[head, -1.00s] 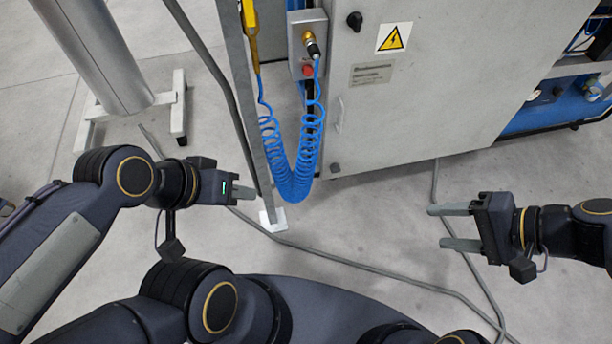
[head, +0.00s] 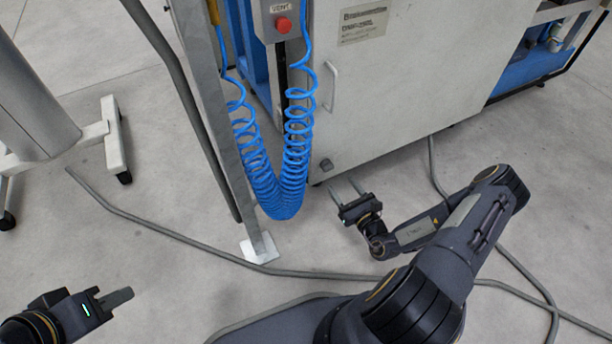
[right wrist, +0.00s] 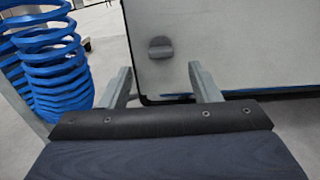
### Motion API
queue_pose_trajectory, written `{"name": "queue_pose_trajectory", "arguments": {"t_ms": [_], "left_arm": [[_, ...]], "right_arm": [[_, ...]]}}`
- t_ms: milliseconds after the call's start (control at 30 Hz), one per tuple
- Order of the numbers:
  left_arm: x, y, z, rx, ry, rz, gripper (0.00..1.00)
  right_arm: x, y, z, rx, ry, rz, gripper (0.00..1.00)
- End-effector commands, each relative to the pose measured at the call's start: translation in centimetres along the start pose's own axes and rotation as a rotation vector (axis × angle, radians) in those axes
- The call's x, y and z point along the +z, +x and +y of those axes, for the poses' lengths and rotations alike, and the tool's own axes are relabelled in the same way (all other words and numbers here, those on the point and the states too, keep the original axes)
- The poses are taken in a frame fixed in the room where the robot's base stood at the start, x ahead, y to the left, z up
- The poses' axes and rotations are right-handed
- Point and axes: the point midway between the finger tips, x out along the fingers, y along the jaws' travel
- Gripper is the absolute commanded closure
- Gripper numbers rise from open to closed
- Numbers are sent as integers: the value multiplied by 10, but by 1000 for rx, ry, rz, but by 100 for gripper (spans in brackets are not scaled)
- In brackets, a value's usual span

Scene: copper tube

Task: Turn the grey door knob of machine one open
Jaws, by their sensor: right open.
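A small grey door knob (head: 326,165) sits at the lower left corner of the white cabinet door (head: 400,85). In the right wrist view the knob (right wrist: 160,47) shows as a rounded grey piece with a flat bar, beyond the fingers and between their lines. My right gripper (head: 346,188) is open and empty, its fingers pointing at the door just below and right of the knob in the head view, apart from it. My left gripper (head: 127,297) is at the lower left, far from the cabinet, pointing right; its fingers overlap, so its opening is unclear.
A blue coiled hose (head: 285,190) hangs left of the door, close to my right gripper; it also fills the left of the right wrist view (right wrist: 50,70). A metal post (head: 225,150) stands beside it. Grey cables (head: 190,243) cross the floor. A door handle (head: 331,86) is above the knob.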

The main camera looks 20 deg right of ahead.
Motion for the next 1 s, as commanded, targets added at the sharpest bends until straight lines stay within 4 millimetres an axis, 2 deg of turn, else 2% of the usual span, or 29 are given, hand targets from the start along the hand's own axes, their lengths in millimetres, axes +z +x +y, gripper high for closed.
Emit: {"name": "queue_pose_trajectory", "arguments": {"t_ms": [133, 400, 533, 900, 1000], "left_arm": [[3, 5, -2, 0, 0, 0, 68], [9, 19, -9, 0, 0, 0, 68], [11, 23, -10, 0, 0, 0, 68], [12, 23, -11, 0, 0, 0, 68], [12, 23, -11, 0, 0, 0, 68]], "right_arm": [[-6, 11, -2, -14, 5, 4, 44], [-6, 55, -1, -10, 4, 2, 44], [-5, 69, -2, -9, 4, 3, 44], [-3, 77, -2, -11, 6, 4, 44], [-3, 77, -2, -10, 6, 4, 55]]}}
